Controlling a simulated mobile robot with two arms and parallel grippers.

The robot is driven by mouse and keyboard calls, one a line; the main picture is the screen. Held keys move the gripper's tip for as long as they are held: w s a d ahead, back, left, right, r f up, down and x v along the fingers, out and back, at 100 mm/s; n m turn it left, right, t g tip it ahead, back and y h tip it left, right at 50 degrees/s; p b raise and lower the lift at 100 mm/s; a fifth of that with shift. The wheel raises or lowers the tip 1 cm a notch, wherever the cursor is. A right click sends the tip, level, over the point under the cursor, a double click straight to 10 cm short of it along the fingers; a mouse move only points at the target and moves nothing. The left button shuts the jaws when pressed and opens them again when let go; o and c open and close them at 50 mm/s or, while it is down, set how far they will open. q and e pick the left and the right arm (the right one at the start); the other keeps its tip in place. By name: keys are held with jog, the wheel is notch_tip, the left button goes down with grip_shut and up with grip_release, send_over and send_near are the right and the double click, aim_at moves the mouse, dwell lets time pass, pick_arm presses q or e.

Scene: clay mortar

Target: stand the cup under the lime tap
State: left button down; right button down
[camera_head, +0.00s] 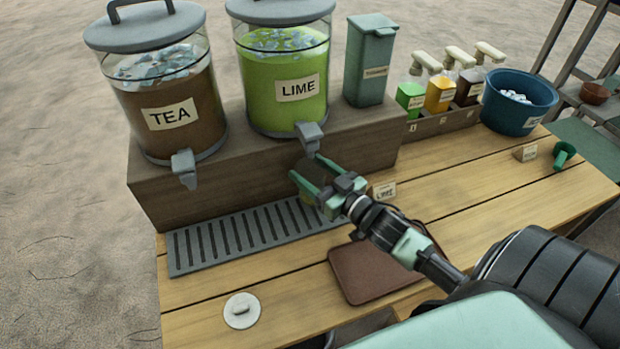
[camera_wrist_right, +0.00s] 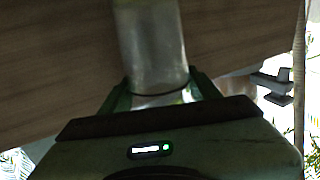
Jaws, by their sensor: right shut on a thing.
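The lime dispenser (camera_head: 284,85) holds green liquid, and its grey tap (camera_head: 310,136) sticks out at the front. My right gripper (camera_head: 306,167) is just below and in front of this tap, above the drip tray (camera_head: 240,235). It is shut on the clear cup (camera_wrist_right: 152,45), which shows between its green fingers in the right wrist view. In the head view the cup is see-through and partly covered by the fingers, so its tilt and its gap to the tray are hard to tell. My left gripper is not in view.
The tea dispenser (camera_head: 172,95) stands left of the lime one on the wooden riser (camera_head: 250,165). A brown mat (camera_head: 375,270), a white lid (camera_head: 242,310) and a small lime sign (camera_head: 384,191) lie nearby. Bottles and a blue ice tub (camera_head: 520,105) are at the right.

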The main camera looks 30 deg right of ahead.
aim_at(303, 174)
jog(key=shift+w+f, duration=0.1)
jog(key=shift+f, duration=1.6)
jog(key=shift+f, duration=0.1)
jog(key=shift+c, duration=1.9)
grip_release()
jog(key=shift+f, duration=0.1)
jog(key=s+d+b, duration=0.1)
jog(key=s, duration=1.1)
jog(key=shift+d+r, duration=0.2)
jog(key=shift+d, duration=0.2)
jog(key=shift+r, duration=0.1)
